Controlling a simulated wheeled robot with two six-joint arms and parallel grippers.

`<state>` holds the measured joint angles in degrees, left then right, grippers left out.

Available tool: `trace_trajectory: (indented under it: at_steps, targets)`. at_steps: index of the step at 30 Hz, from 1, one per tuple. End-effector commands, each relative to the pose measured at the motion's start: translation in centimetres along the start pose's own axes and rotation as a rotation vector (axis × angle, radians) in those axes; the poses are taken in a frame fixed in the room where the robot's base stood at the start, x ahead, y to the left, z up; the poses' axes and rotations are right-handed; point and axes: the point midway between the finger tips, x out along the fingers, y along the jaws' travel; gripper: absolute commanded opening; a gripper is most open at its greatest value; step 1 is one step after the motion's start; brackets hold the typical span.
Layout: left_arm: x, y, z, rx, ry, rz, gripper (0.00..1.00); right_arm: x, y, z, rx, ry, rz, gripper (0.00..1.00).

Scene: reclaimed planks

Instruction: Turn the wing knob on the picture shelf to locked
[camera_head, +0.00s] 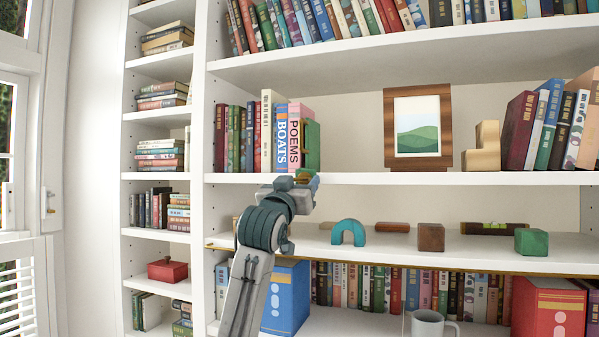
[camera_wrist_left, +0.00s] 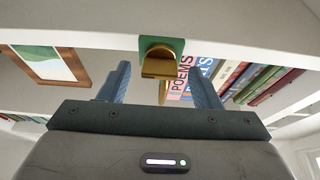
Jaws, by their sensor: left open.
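The wing knob (camera_wrist_left: 158,66) is brass and sits on a green plate (camera_wrist_left: 174,44) at the front edge of the picture shelf (camera_head: 420,178). In the wrist view, which is upside down, the knob lies between the two blue fingers of my left gripper (camera_wrist_left: 162,86), with a gap on each side. The gripper is open and holds nothing. In the head view my left gripper (camera_head: 306,182) reaches the shelf edge below the books and largely hides the knob. I cannot read any lock mark on the plate. My right gripper is out of view.
On the picture shelf stand books (camera_head: 249,135), a framed landscape (camera_head: 418,128) and a wooden block (camera_head: 482,148). The shelf below holds a teal arch (camera_head: 348,232), a brown block (camera_head: 431,237) and a green block (camera_head: 531,242). A grey mug (camera_head: 427,324) stands lower down.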

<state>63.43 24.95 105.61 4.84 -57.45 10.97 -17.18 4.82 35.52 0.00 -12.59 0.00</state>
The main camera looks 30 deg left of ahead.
Motion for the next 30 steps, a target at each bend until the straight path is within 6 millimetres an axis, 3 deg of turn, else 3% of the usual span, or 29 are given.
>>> trace_trajectory:
  at_steps: [12,19,30]
  targets:
    - [0.9,0.0,0.1,0.001,0.0,0.0,0.58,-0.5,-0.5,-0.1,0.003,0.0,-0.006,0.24]
    - [0.8,0.0,0.1,0.001,0.0,0.0,0.13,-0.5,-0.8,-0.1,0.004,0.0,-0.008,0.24]
    - [0.8,0.1,0.3,-0.051,0.001,-0.021,0.13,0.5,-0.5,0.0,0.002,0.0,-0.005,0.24]
